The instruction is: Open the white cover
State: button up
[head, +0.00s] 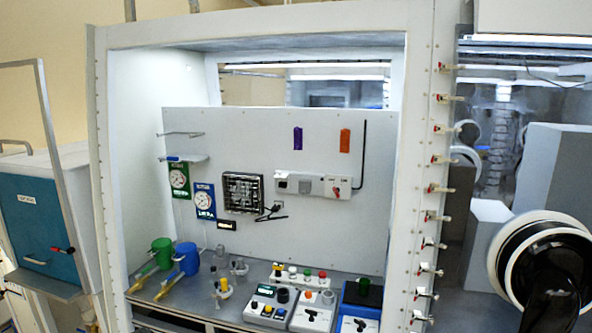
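A white box strip (312,186) is fixed to the back panel inside the open glovebox. A small light cover (281,175) sits at its left end, and it looks shut. A grey round part (304,186) and a red switch (336,191) are to its right. I cannot tell for certain which part is the white cover of the task. My gripper does not show in this view.
Control boxes with knobs and buttons (268,306) stand on the glovebox floor at the front. Green (162,250) and blue (187,258) funnel-like items with yellow handles are at the left. A black glove port (540,262) juts out at the right. Red-tipped clamps (437,188) line the right frame.

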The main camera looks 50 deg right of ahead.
aim_at(279, 175)
jog(key=z, duration=0.35)
jog(key=i, duration=1.8)
jog(key=u, duration=0.4)
jog(key=k, duration=0.75)
jog(key=u, duration=0.25)
jog(key=i, duration=0.75)
jog(key=z, duration=0.05)
